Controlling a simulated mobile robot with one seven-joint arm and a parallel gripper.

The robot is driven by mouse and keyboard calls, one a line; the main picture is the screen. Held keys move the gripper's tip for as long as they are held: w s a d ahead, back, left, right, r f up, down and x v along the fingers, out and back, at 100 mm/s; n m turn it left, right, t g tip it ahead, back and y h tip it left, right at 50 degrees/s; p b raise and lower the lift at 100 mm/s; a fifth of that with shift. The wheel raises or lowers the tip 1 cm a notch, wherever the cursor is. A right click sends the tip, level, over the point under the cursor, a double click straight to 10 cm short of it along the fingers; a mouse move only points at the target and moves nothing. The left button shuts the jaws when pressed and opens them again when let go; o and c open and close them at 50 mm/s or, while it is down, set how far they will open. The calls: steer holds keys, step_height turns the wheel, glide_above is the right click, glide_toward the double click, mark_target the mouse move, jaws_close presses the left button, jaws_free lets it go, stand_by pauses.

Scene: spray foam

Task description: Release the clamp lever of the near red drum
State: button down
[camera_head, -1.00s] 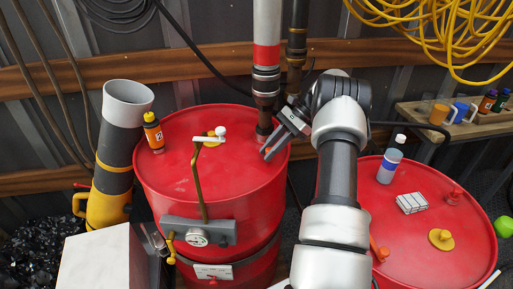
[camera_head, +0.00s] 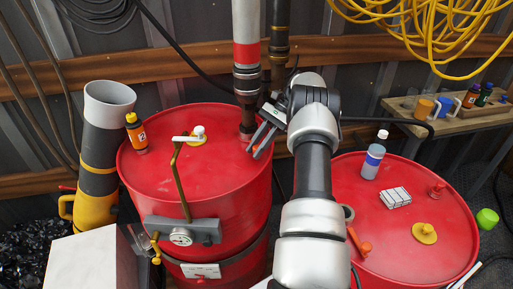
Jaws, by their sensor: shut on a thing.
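The left red drum (camera_head: 215,185) has a flat lid with a dark pipe fitting (camera_head: 247,118) rising from its back right. My gripper (camera_head: 257,143) is low over the lid's right rim, just right of this fitting, its fingers pointing down and left. It is shut on a small part by the fitting, probably the clamp lever; the fingers hide its shape. A second red drum (camera_head: 410,220) stands at the right, partly behind my arm.
A blue-labelled bottle (camera_head: 373,158) and white block (camera_head: 396,198) are on the right lid. A wooden bench (camera_head: 420,125) stands behind.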

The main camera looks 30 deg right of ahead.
steer(key=c, duration=1.5)
jaws_free()
step_height(320, 180, up, 10)
steer(key=shift+r, duration=0.1)
